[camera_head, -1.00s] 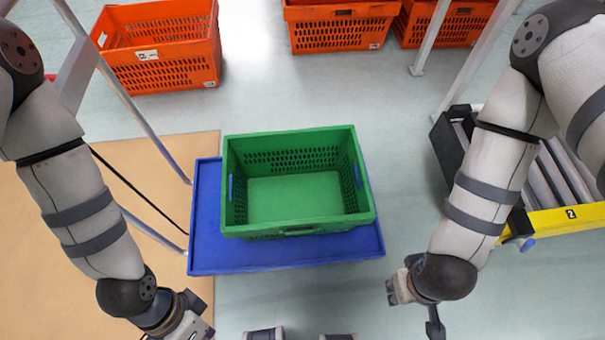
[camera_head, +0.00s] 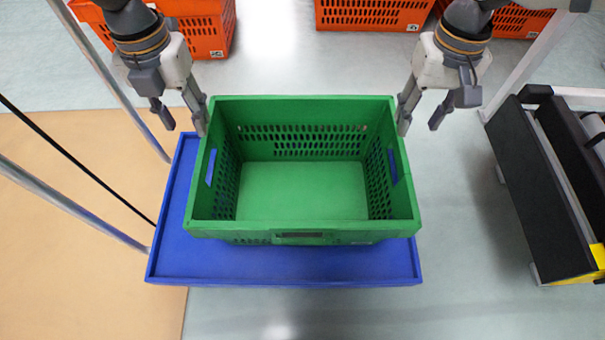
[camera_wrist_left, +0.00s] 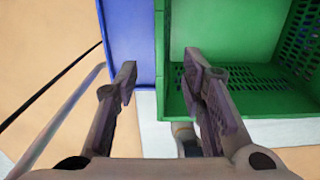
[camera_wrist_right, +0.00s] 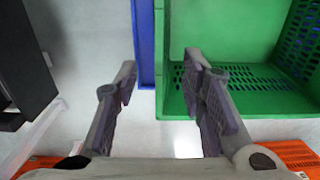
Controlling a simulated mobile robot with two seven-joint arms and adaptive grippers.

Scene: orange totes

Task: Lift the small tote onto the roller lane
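The small tote is green (camera_head: 305,240) and empty, with slotted walls, and sits upright on a blue platform (camera_head: 170,265). My left gripper (camera_head: 183,122) is open and empty at the tote's far left corner. My right gripper (camera_head: 420,122) is open and empty at the far right corner. In the left wrist view the tote's side rim (camera_wrist_left: 160,60) lies between the spread fingers; the right wrist view shows the same with the other rim (camera_wrist_right: 160,60). Whether the fingertips are below rim height I cannot tell. The roller lane (camera_head: 545,185), black-sided with grey rollers, stands at the right.
Orange totes (camera_head: 205,25) (camera_head: 370,14) stand on the floor at the back. Metal posts (camera_head: 110,75) (camera_head: 525,65) rise on both sides. A yellow piece (camera_head: 598,257) marks the lane's near end. Open floor (camera_head: 465,215) separates platform and lane.

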